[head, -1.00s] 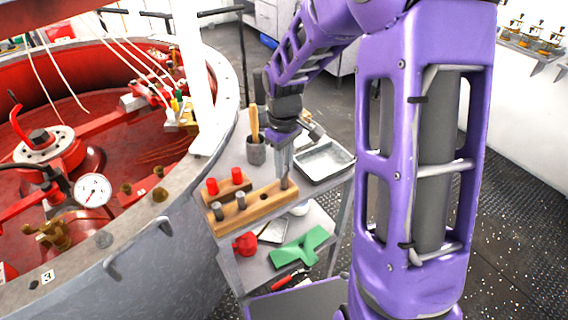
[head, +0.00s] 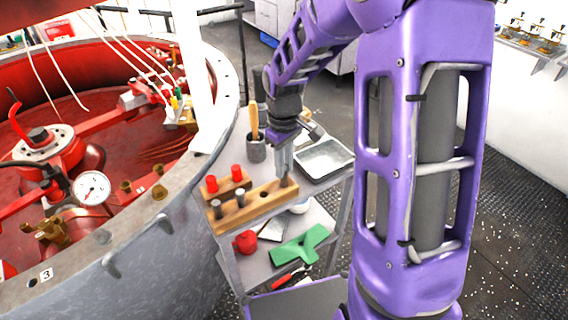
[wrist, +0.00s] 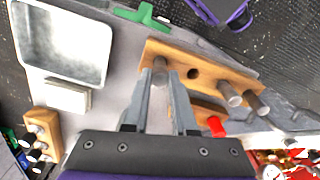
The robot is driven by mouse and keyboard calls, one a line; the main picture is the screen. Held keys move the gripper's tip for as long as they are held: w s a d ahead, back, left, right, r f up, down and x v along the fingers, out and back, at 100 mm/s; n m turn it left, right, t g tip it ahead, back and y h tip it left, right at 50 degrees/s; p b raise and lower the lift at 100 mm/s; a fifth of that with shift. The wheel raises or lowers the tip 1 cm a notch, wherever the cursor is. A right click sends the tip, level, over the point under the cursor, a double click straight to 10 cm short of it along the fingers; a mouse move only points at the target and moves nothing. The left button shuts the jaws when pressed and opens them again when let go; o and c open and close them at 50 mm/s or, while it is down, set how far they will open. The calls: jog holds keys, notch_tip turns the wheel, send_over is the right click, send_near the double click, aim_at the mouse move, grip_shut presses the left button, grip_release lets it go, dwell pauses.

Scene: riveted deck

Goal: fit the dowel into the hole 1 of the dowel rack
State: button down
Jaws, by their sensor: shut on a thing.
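The dowel rack (head: 252,208) is a long wooden block on the cart's top. Two grey dowels stand in its left part, and one open hole (head: 264,194) shows right of them. My gripper (head: 284,172) points down over the rack's right end, shut on a grey dowel (head: 284,182). In the wrist view the held dowel (wrist: 159,66) sits between the fingertips at the rack's end (wrist: 212,74), beside the open hole. Its lower end meets the rack's top there; how deep it sits is hidden.
A smaller wooden block (head: 232,185) with two red pegs stands behind the rack. A metal tray (head: 324,160) and a cup (head: 256,149) with a wooden handle are near the gripper. A green part (head: 300,246) lies on the lower shelf. A large red-lined vessel stands left.

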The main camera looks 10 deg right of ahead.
jog(key=shift+f+b, duration=0.3)
jog(key=shift+f, duration=0.3)
jog(key=c, duration=0.6)
grip_release()
jog(key=shift+c, duration=0.2)
jog(key=shift+r, duration=0.1)
notch_tip(320, 180, up, 17)
jog(key=p, duration=0.2)
jog(key=shift+r, duration=0.2)
jog(key=shift+w, duration=0.1)
